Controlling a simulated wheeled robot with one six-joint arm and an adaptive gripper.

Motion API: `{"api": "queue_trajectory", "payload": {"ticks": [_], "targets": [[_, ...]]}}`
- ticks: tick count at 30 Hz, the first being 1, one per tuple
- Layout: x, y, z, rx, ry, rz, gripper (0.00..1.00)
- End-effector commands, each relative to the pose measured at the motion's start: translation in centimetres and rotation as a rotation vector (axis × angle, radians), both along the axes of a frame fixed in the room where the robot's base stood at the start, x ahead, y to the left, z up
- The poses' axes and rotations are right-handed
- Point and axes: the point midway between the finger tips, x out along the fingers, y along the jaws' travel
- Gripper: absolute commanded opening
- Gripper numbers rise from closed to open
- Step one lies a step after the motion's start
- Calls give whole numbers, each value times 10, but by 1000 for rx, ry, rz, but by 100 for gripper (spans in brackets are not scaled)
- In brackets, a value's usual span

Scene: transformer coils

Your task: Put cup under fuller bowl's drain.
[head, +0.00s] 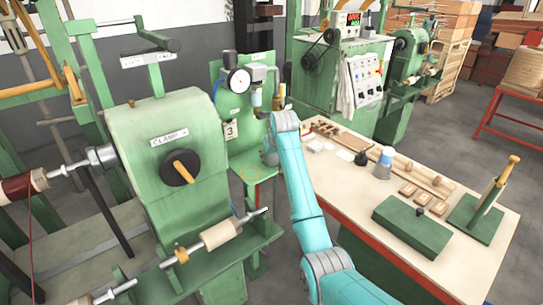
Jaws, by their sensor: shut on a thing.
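A green panel with a round gauge (238,80) carries pipework. Two bowl-like parts hang beside the gauge: a left one with a brass-coloured fitting (256,98) and a darker right one (278,98). They are too small to tell which is fuller, and their drains are not clear. My arm's wrist is at the shelf's right side, in front of the panel. My gripper's jaws are hidden behind the wrist. I cannot make out a cup.
A green machine labelled CLAMP (165,150) stands left of the shelf, with a horizontal shaft in front. A workbench (455,258) at right holds a green box (411,227), a bottle (384,163), wooden pieces and a post on a stand. A control cabinet (340,85) stands behind.

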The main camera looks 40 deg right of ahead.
Motion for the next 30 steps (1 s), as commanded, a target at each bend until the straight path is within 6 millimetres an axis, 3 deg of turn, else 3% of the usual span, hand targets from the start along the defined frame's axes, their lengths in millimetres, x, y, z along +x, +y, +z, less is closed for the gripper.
{"api": "queue_trajectory", "payload": {"ticks": [3, 4, 7, 20, 30], "targets": [[0, 0, -2, 0, 0, 0, 22], [0, 0, -3, 0, 0, 0, 58], [0, 0, -2, 0, 0, 0, 81], [-2, 1, 5, -1, -2, 0, 81], [-33, 12, 56, -1, -4, 0, 81]]}}
